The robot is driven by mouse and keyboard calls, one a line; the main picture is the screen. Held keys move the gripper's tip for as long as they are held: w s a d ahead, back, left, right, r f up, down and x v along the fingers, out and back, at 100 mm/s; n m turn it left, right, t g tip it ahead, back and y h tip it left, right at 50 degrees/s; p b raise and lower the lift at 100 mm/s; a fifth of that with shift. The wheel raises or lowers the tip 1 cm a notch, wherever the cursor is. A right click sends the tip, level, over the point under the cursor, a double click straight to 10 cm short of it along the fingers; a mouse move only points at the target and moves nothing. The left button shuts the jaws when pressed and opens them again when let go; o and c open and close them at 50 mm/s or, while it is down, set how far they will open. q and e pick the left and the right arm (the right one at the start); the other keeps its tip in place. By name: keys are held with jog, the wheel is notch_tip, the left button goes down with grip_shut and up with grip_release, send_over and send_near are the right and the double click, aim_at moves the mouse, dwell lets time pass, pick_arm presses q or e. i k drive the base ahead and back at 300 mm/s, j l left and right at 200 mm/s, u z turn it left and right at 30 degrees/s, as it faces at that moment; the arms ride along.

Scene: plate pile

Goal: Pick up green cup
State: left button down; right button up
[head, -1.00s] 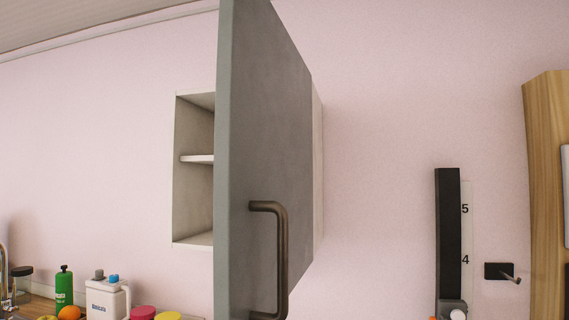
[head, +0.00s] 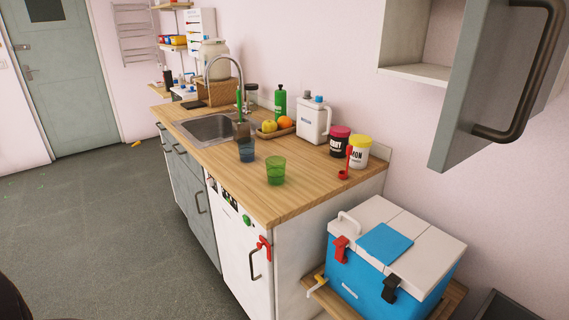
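The green cup (head: 275,171) is translucent and stands upright on the wooden countertop (head: 232,182), near its front edge. A translucent blue cup (head: 246,150) stands behind it to the left, apart from it. Neither of my grippers shows in the head view.
A sink (head: 208,128) with a faucet, a fruit tray (head: 268,134), a white jug (head: 313,122) and two lidded jars (head: 358,151) are on the counter. A blue cooler (head: 372,268) stands at right. An open cabinet door (head: 490,85) hangs upper right.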

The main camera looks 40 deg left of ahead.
aim_at(276, 171)
jog(key=i+j+z, duration=0.2)
jog(key=j, duration=1.45)
jog(key=j+z, duration=0.2)
jog(key=j, duration=1.45)
jog(key=i, duration=0.05)
